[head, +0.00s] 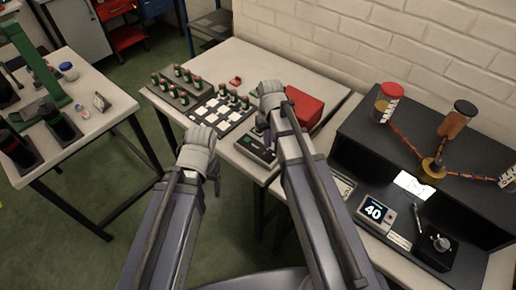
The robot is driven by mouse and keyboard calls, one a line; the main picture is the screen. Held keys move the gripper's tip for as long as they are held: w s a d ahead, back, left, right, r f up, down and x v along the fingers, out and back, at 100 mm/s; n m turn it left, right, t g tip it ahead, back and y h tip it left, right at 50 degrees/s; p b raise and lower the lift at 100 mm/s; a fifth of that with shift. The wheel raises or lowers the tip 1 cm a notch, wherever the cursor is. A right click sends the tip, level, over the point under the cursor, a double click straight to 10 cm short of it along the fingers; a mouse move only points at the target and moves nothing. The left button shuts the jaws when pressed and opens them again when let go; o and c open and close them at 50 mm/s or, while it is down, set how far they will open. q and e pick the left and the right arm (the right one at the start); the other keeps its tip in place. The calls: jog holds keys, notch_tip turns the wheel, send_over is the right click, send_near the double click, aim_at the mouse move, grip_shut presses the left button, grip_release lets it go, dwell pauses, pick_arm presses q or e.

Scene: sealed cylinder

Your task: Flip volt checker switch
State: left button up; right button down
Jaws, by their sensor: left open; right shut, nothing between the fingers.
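A small dark device with a green patch (252,146), apparently the volt checker, sits near the front edge of the middle table. My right gripper (268,126) is over its far right side and is shut and empty; the forearm covers part of the device. The switch cannot be made out, and I cannot tell whether the gripper touches it. My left gripper (215,176) is open and empty, in front of the table's edge and left of the device.
A tray of small bottles (215,106) and a red box (303,107) are on the middle table (262,62). On the right are a black bench (455,151) and a display reading 40 (374,211). A left table (92,88) holds dark jars. Green floor lies between the tables.

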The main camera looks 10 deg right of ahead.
pick_arm(q)
jog(key=shift+f+b, duration=0.9)
pick_arm(e)
jog(key=shift+f, duration=0.95)
jog(key=shift+r, duration=0.1)
notch_tip(320, 180, up, 7)
jog(key=p, duration=0.7)
pick_arm(q)
notch_tip(320, 180, up, 7)
pick_arm(e)
jog(key=shift+a, duration=0.1)
